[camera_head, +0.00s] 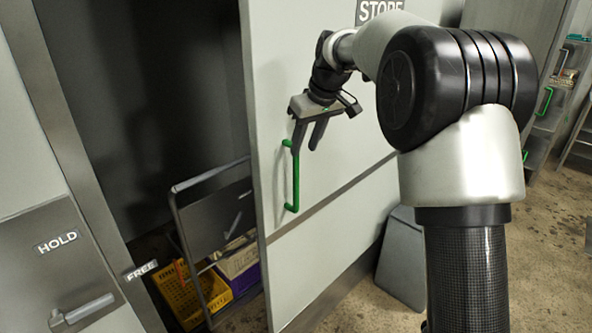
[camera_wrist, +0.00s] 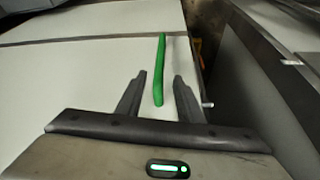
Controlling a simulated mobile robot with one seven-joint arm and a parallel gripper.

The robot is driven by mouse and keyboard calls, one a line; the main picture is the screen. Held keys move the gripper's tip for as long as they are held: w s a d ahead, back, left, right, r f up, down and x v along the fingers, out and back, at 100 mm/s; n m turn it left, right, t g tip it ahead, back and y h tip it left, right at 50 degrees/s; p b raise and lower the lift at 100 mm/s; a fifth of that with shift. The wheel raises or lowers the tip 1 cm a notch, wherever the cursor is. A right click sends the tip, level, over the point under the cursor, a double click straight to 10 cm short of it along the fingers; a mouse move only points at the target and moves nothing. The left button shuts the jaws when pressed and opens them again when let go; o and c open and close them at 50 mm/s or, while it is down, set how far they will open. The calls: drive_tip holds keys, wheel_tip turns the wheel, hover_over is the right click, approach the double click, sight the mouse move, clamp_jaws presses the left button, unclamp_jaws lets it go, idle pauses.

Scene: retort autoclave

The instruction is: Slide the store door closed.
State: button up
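The store door (camera_head: 335,220) is a pale sliding panel marked STORE, and it stands partly open with a dark gap to its left in the head view. A green vertical bar handle (camera_head: 294,180) is fixed near its left edge. My gripper (camera_head: 309,146) is at the upper end of the handle. In the wrist view, my gripper (camera_wrist: 160,77) has its two dark fingers apart, with the green handle (camera_wrist: 161,70) showing between and beyond them. The fingers do not appear to touch the handle. The door surface (camera_wrist: 95,70) fills the left of the wrist view.
Inside the opening stand a grey metal cart (camera_head: 208,215), a yellow crate (camera_head: 190,298) and a purple crate (camera_head: 240,262). A panel marked HOLD (camera_head: 58,262) with a lever handle (camera_head: 82,312) is at left. A grey bin (camera_head: 404,258) stands right of the door.

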sight(298, 165)
drive_tip(key=x, duration=1.1)
drive_tip(key=shift+f, duration=0.1)
clamp_jaws()
